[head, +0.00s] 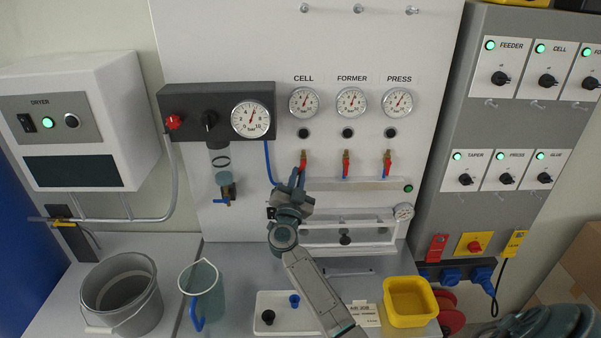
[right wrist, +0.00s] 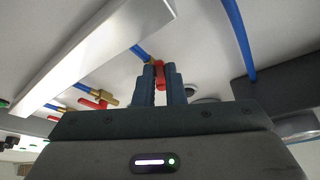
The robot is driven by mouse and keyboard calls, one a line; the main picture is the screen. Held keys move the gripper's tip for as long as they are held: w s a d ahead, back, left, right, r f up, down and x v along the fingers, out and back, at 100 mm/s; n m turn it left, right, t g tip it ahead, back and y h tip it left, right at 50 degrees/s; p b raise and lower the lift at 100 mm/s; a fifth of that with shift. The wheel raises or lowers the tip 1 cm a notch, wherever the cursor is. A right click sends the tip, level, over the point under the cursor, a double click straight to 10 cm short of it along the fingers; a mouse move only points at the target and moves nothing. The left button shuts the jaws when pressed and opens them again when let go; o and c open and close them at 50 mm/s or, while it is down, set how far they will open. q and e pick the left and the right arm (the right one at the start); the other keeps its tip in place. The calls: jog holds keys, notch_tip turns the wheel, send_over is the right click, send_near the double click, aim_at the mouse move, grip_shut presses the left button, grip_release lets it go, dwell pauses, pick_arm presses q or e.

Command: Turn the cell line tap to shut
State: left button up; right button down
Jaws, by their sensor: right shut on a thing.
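The cell line tap (head: 303,157) is the leftmost of three red-handled taps below the CELL gauge (head: 304,102). My right gripper (head: 299,178) reaches up to it from below. In the right wrist view, the fingers (right wrist: 161,83) are closed on the tap's red lever (right wrist: 160,74), with blue hose behind it. The fingers hide part of the lever, so I cannot tell its exact angle. The CELL gauge needle points upward. My left gripper is not in view.
The FORMER tap (head: 346,163) and PRESS tap (head: 387,163) are close on the right, levers hanging down. A regulator block (head: 217,112) is to the left. A white tray (head: 287,300) and yellow bin (head: 410,301) stand on the bench.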

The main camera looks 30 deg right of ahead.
jog(key=m, duration=0.1)
jog(key=m+g+p, duration=0.1)
jog(key=m+h, duration=0.1)
jog(key=shift+w+a+r+m+g+p, duration=0.2)
jog(key=shift+a+r+m+g+p, duration=0.15)
jog(key=shift+r+m+g, duration=0.05)
jog(key=m, duration=0.1)
jog(key=m+g, duration=0.1)
jog(key=m, duration=0.1)
jog(key=shift+w+a+r+p, duration=0.1)
jog(key=shift+a+r+p, duration=0.15)
jog(key=shift+p, duration=0.1)
jog(key=m, duration=0.2)
jog(key=r+m+g, duration=0.1)
jog(key=m, duration=0.1)
jog(key=shift+w+a+g, duration=0.1)
jog(key=shift+g, duration=0.2)
jog(key=shift+r+m+g+y, duration=0.2)
jog(key=shift+m+g+y, duration=0.1)
jog(key=shift+m, duration=0.4)
jog(key=shift+r+m+g+y, duration=0.2)
jog(key=shift+m+y, duration=0.1)
jog(key=shift+m, duration=0.4)
jog(key=c, duration=1.5)
grip_release()
jog(key=shift+a, duration=0.1)
